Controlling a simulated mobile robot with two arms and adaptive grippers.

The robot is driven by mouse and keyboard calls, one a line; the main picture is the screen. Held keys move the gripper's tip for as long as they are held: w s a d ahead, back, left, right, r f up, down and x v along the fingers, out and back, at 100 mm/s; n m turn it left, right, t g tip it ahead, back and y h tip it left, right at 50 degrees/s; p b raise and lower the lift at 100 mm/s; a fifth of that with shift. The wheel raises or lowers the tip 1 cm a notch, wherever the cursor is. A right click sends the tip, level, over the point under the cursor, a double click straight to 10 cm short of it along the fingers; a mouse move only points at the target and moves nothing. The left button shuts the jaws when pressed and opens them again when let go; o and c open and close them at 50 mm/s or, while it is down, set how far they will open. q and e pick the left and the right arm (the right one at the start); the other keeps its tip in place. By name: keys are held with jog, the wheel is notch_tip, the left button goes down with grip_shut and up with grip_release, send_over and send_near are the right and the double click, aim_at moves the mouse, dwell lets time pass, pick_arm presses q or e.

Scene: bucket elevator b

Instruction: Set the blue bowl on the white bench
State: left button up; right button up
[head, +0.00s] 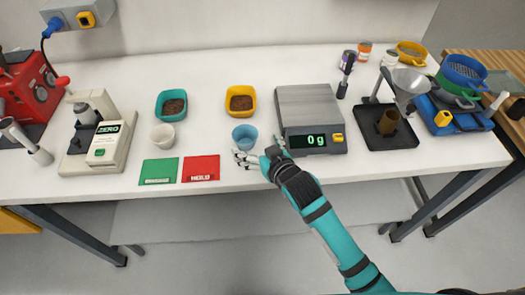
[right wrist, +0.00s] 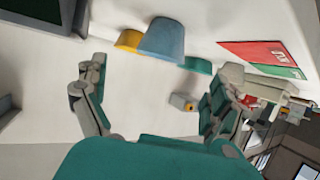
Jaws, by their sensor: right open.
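The blue bowl (head: 244,134) stands upright on the white bench (head: 205,130), near the front edge and left of the scale. It also shows in the right wrist view (right wrist: 163,42), at the top, beyond my fingers. My right gripper (head: 257,157) is at the front edge of the bench, just in front of the bowl. In the right wrist view its fingers (right wrist: 155,88) are spread apart with nothing between them. My left gripper is not in view.
A grey scale (head: 309,108) reading 0 g stands close right of the bowl. A yellow bowl (head: 241,112) and a teal bowl (head: 165,116) hold dark material behind. A funnel stand (head: 408,82) is right.

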jog(key=shift+v, duration=1.6)
